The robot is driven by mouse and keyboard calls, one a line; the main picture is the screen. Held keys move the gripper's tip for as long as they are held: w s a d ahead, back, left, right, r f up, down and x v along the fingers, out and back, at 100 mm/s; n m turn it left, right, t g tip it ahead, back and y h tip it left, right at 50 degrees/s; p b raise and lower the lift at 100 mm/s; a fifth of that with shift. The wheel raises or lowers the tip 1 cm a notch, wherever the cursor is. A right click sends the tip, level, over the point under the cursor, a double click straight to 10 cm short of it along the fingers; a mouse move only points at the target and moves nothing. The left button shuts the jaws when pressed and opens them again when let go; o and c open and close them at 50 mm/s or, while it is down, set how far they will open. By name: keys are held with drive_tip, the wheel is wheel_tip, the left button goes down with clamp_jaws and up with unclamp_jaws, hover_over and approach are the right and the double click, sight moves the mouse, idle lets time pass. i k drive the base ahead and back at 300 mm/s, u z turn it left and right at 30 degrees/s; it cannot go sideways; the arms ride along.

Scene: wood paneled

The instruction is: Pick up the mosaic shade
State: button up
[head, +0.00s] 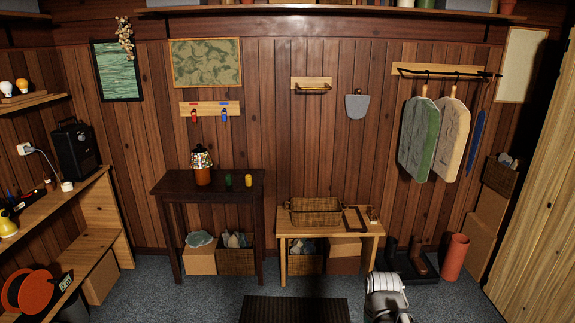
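The mosaic shade (202,158) is a small, multicoloured, speckled shade. It sits on top of an orange-brown lamp base (203,177), with a dark cap above it. A grey and white part at the bottom right of the head view looks like part of my arm, well apart from the shade. No gripper fingers can be made out.
A green cup (228,180) and a yellow cup (248,180) stand right of the lamp. A lower bench (283,228) holds a wicker basket (316,203). Hooks (211,109) hang above the lamp. Grey carpet and a dark mat (295,309) lie in front, clear.

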sight(200, 159)
drive_tip(key=u, duration=0.15)
drive_tip(key=i, duration=1.55)
drive_tip(key=u, duration=0.45)
drive_tip(key=i, duration=0.8)
drive_tip(key=u, duration=0.5)
drive_tip(key=i, duration=1.2)
drive_tip(key=u, duration=0.3)
